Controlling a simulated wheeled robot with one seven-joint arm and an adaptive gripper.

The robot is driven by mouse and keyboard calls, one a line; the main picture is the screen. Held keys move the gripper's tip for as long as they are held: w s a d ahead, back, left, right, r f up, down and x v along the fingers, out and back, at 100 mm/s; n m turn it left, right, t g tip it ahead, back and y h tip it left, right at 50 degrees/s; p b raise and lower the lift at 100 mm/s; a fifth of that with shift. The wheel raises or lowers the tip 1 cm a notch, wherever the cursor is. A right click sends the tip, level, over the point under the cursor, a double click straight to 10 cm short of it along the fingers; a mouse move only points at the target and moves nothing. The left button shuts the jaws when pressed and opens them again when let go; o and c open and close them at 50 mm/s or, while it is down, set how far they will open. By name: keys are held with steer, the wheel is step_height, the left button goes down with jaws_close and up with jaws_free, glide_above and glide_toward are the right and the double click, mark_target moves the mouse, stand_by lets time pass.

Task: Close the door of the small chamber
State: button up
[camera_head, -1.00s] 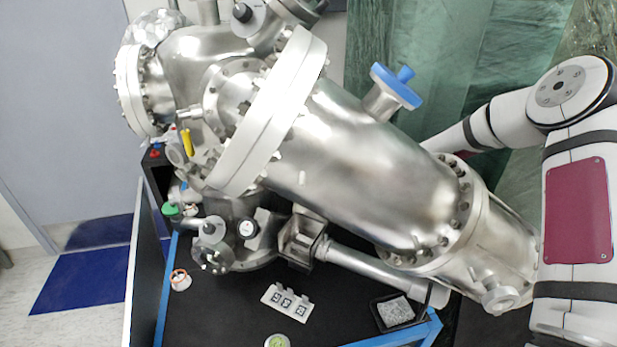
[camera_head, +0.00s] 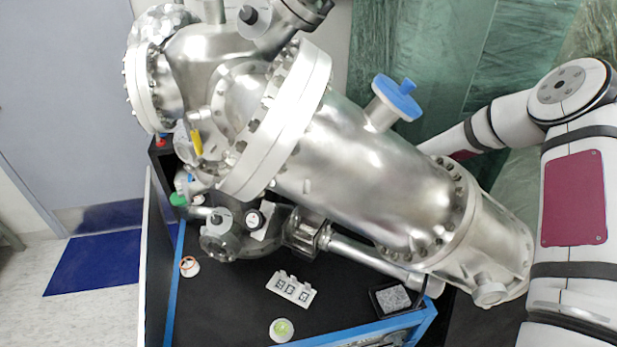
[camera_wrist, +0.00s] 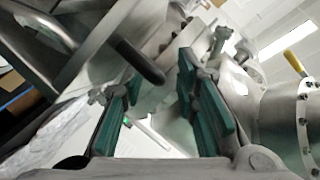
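The small chamber (camera_head: 262,238) is a metal vessel low on the black bench, under the large steel cylinder. A round bolted flange (camera_head: 222,241) sits on its near left side; I cannot tell whether this is the door or how far it stands open. My gripper (camera_wrist: 158,85) shows in the wrist view with its teal-padded fingers spread and nothing between them. A dark rounded bar (camera_wrist: 140,62) crosses beyond the left finger, apparently without contact. The gripper is out of sight in the head view, where my arm fills the right side.
The large steel cylinder (camera_head: 360,175) spans the middle, with a blue-capped port (camera_head: 398,97) on top. On the black bench (camera_head: 225,310) lie a white block with dark squares (camera_head: 291,289), a round green-topped item (camera_head: 281,329) and a small tray (camera_head: 392,299). A yellow-handled pipe (camera_wrist: 296,63) is close on the right.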

steer(key=shift+d, duration=0.15)
steer(key=v, duration=0.7)
steer(key=shift+d, duration=0.1)
